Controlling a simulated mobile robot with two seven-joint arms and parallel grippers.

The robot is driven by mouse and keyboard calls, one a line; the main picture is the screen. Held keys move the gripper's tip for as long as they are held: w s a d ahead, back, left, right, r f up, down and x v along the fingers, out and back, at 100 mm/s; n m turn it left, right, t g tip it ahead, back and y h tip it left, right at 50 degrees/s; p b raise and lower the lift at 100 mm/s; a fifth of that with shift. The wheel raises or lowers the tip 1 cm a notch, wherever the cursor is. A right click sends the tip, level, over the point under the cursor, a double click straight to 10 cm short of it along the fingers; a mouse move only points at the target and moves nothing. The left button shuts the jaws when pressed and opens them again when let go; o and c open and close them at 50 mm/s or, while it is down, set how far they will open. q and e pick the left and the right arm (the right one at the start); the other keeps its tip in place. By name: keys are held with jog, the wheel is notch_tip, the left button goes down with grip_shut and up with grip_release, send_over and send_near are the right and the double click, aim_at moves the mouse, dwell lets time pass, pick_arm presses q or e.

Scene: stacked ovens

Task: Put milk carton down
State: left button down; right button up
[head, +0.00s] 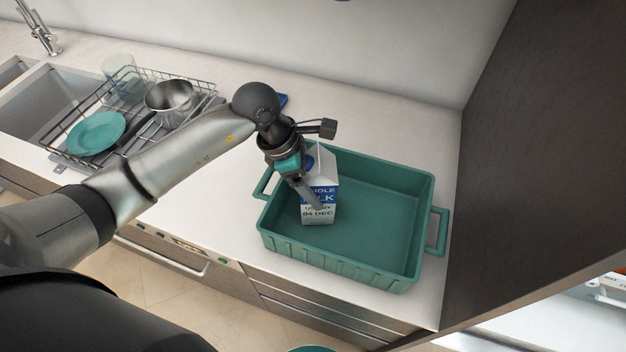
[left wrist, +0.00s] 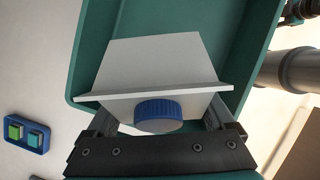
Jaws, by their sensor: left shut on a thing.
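A white and blue milk carton (head: 319,198) is upright in the left part of the teal crate (head: 385,275). I cannot tell whether its base touches the crate floor. My left gripper (head: 312,192) is shut on the carton from above. In the left wrist view the carton's white top (left wrist: 155,70) and blue cap (left wrist: 158,115) sit between the fingers, with the crate wall (left wrist: 82,50) around it. My right gripper is not in view.
The crate's right part is empty. A wire dish rack (head: 70,152) with a teal plate (head: 96,133), a pot (head: 170,97) and a glass (head: 119,68) stands left, beside the sink (head: 50,100). A dark panel (head: 540,130) rises right of the crate.

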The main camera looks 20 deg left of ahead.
pick_arm(q)
jog(key=shift+w+f, duration=0.1)
grip_release()
jog(key=shift+f, duration=0.1)
jog(key=v, duration=1.2)
